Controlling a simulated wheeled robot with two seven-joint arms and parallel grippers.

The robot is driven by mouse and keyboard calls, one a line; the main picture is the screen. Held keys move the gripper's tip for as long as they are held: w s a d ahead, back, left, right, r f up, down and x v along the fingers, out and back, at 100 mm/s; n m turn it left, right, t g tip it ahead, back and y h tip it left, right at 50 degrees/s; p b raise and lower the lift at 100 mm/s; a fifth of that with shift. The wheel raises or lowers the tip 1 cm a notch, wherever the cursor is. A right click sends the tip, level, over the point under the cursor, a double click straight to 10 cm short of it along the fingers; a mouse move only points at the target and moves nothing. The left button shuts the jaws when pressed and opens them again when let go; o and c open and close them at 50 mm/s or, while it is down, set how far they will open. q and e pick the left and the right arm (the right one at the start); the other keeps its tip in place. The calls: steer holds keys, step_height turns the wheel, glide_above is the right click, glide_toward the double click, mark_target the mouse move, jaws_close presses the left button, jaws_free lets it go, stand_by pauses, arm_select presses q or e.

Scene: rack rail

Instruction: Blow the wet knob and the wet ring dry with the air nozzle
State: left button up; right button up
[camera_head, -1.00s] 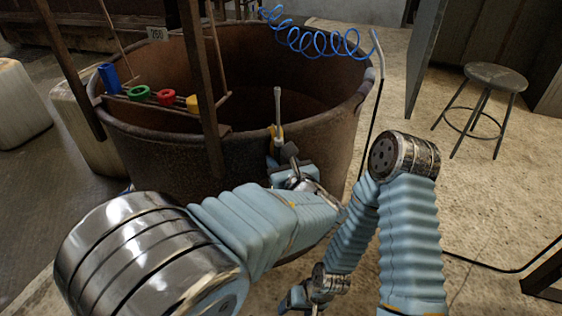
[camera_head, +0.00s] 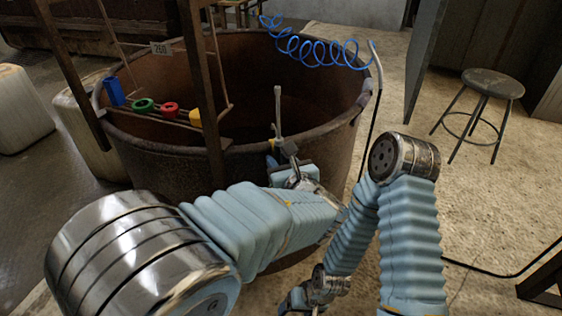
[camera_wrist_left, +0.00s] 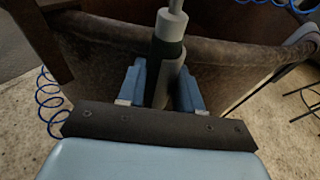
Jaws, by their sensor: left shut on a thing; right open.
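My left gripper (camera_head: 284,148) is shut on the grey air nozzle (camera_head: 278,112), which stands upright in front of the tub's near rim. In the left wrist view the nozzle's dark body (camera_wrist_left: 166,55) sits between the blue fingers (camera_wrist_left: 160,90). A rail (camera_head: 160,117) at the tub's left carries a blue piece (camera_head: 114,92), a green ring (camera_head: 144,104), a red ring (camera_head: 169,109) and a yellow piece (camera_head: 195,118). I cannot tell which are wet. The nozzle is apart from them, to their right. My right gripper (camera_head: 298,302) is low at the bottom edge, open and partly cut off.
A large rusty tub (camera_head: 335,140) stands ahead, with dark posts (camera_head: 203,90) rising at its left. A coiled blue hose (camera_head: 315,48) hangs over its far right side. A stool (camera_head: 493,83) stands on open floor at right.

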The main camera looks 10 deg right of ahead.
arm_select(q)
steer(key=shift+r, duration=0.3)
steer(key=s, duration=0.8)
steer(key=shift+d, duration=0.45)
steer(key=shift+f, duration=0.1)
